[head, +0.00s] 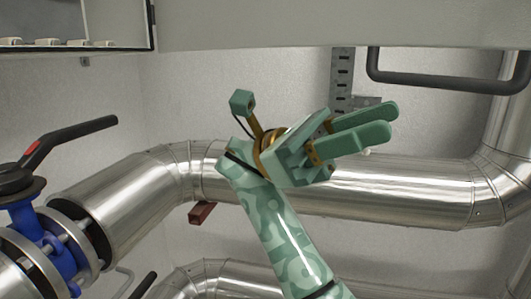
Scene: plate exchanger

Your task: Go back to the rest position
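My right gripper (391,121) is in the middle of the head view, at the end of a green patterned arm that comes up from the bottom. Its two green fingers point right and lie side by side, with a narrow gap between them. Nothing shows between the fingers. The gripper is in front of the large silver pipe (420,190) and the grey wall; I cannot tell how far it is from them. My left gripper is not in the head view.
A valve with a black and red lever (70,139) and blue body (50,243) stands at left. A dark bar handle (440,84) hangs at upper right below a pale panel (300,22). A perforated metal strip (342,75) runs behind the gripper. Another pipe (230,283) lies below.

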